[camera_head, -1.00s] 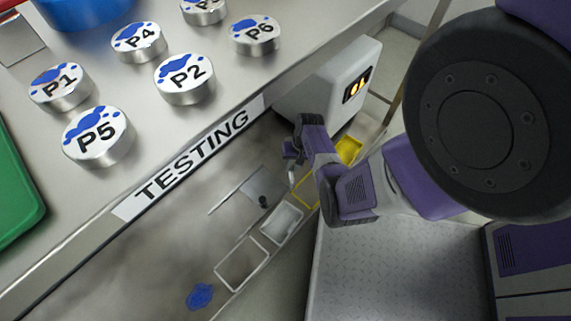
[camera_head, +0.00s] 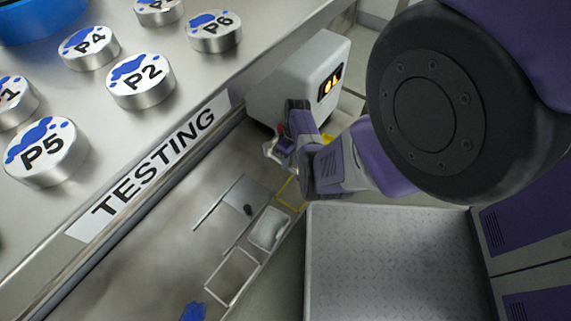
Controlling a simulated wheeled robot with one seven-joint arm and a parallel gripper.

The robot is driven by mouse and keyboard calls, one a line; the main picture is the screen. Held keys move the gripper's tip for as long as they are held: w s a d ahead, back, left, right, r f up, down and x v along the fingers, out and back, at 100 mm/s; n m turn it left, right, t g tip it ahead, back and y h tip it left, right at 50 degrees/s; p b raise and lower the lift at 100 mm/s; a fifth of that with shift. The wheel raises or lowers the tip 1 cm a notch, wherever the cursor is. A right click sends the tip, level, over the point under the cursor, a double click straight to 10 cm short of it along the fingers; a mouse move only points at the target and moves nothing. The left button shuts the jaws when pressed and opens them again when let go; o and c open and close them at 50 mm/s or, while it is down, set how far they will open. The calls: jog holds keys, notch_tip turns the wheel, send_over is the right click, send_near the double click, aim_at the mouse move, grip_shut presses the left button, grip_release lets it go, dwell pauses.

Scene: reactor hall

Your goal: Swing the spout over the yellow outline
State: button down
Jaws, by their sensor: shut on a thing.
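The yellow outline (camera_head: 293,194) lies on the lower surface below the white machine, partly hidden by my arm. My gripper (camera_head: 277,146) is at the front of the white machine (camera_head: 300,85), above and left of the outline in the picture. It is shut on what looks like the spout (camera_head: 269,150), a small pale metallic piece. My gripper and wrist hide most of the spout, so its exact direction cannot be told.
A white tray (camera_head: 268,229) and a white outline (camera_head: 231,277) lie below the yellow outline. A grey plate (camera_head: 246,196) and a blue patch (camera_head: 193,311) are nearby. The TESTING bench (camera_head: 200,75), with several labelled discs, fills the upper left.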

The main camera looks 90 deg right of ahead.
jog(key=shift+s+d, duration=0.1)
dwell(0.4)
jog(key=c, duration=1.3)
grip_release()
jog(key=r+p, duration=0.1)
jog(key=r, duration=0.1)
jog(key=d+r+p, duration=0.1)
jog(key=r, duration=0.2)
jog(key=r+p, duration=0.2)
jog(key=shift+s+d+r, duration=0.15)
jog(key=shift+s+r, duration=0.2)
jog(key=shift+s, duration=0.05)
